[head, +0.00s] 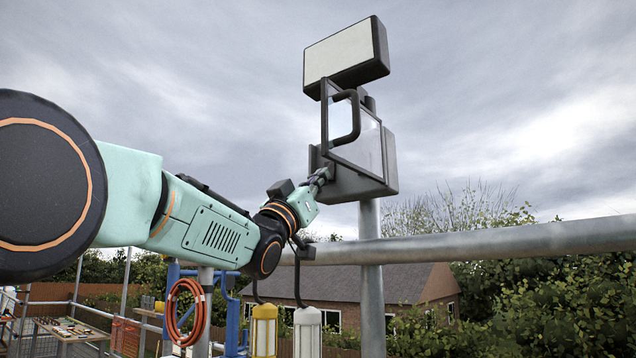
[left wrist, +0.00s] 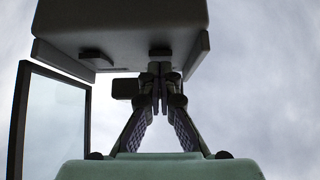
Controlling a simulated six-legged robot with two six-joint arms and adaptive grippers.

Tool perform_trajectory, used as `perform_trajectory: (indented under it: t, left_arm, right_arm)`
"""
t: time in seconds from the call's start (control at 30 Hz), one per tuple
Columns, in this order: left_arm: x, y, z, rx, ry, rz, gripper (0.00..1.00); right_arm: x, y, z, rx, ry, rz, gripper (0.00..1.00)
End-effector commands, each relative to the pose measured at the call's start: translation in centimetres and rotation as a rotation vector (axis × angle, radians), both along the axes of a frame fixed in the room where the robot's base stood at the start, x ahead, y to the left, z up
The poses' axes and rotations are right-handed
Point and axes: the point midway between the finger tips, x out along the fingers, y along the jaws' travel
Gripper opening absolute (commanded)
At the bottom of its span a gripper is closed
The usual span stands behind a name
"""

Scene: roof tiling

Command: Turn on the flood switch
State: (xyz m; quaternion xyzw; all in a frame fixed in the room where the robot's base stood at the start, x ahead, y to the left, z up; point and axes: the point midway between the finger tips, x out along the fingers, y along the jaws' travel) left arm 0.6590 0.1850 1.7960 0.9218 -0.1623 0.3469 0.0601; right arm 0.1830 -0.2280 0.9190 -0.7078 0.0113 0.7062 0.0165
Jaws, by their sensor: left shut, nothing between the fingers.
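The flood lamp (head: 341,54), a box with a pale face, sits on top of a grey post. Below it on the post is a grey switch box (head: 377,178) with a clear framed cover (head: 361,146) that stands swung open and has a dark handle. My left gripper (head: 325,172) is shut and empty at the box's lower left. In the left wrist view the shut fingertips (left wrist: 160,85) point up and overlap the box's underside (left wrist: 115,45); I cannot tell whether they touch. The open cover (left wrist: 52,125) hangs at left. The switch itself is not visible. My right gripper is out of view.
A thick horizontal rail (head: 500,242) crosses at the post, below my left gripper. A yellow cylinder (head: 264,332) and a white cylinder (head: 307,332) hang below my arm. A coiled orange hose (head: 186,312) hangs at lower left. Open sky surrounds the lamp and box.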

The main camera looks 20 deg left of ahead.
Motion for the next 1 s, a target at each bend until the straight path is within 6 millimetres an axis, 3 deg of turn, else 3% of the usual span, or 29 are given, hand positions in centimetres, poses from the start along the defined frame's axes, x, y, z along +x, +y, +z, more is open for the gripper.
perform_trajectory:
  t: [0.1, 0.63, 1.0]
  left_arm:
    - [0.9, -0.4, -1.3, -0.026, -0.073, -0.002, 0.0]
    - [0.5, 0.0, -1.0, -0.025, -0.067, -0.001, 0.0]
    - [-2.6, 1.0, -1.0, -0.027, -0.076, -0.001, 0.0]
  right_arm:
    - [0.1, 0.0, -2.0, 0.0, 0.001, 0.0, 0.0]
    - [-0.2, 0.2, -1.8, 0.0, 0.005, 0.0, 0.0]
    - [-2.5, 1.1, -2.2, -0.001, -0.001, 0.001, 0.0]
